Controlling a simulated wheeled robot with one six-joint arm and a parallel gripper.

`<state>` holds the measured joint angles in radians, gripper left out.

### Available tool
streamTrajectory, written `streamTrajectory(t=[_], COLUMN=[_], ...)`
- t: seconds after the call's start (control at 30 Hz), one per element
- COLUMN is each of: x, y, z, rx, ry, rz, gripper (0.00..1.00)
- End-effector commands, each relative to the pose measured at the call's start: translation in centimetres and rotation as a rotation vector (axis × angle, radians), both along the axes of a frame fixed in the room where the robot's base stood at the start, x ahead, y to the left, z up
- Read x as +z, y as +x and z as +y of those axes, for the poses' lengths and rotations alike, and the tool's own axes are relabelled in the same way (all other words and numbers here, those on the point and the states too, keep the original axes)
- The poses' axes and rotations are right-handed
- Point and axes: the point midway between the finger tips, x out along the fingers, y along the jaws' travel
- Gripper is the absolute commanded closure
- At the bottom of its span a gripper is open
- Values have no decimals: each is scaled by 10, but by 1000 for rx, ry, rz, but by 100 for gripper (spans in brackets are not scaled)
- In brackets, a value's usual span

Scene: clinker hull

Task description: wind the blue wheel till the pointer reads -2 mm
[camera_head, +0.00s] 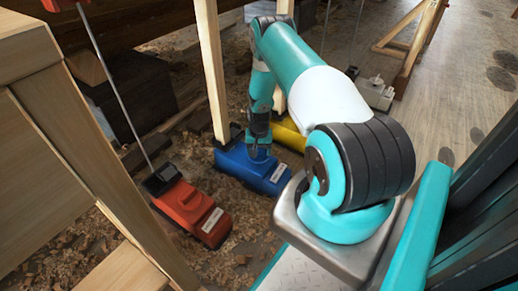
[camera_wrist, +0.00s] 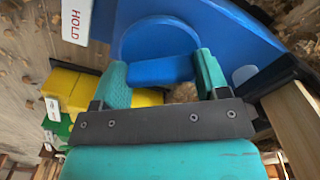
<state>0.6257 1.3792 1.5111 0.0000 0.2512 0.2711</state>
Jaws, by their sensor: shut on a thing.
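The blue unit (camera_head: 248,170) sits on the chip-covered floor at the foot of a pale wooden post, with a white label on its right end. In the wrist view its blue wheel (camera_wrist: 150,38) is a round disc with a raised bar across it. My gripper (camera_wrist: 162,70) has one finger on each side of that bar and is shut on it. In the head view my gripper (camera_head: 258,148) is over the top of the blue unit, and the wheel is largely hidden. I cannot make out a pointer or a scale reading in either view.
A red unit (camera_head: 195,212) with a thin rod stands to the left. A yellow unit (camera_head: 289,136) stands just behind the blue one, and something green (camera_wrist: 58,128) shows beyond it in the wrist view. A white HOLD label (camera_wrist: 76,20) is beside the wheel. Wooden posts stand close by.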

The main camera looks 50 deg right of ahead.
Motion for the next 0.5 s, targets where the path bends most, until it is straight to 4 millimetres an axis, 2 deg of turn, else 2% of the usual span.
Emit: streamTrajectory(t=[0.5], x=[0], y=[0], z=[0], rx=[-43], ry=[1], rz=[1], gripper=[56])
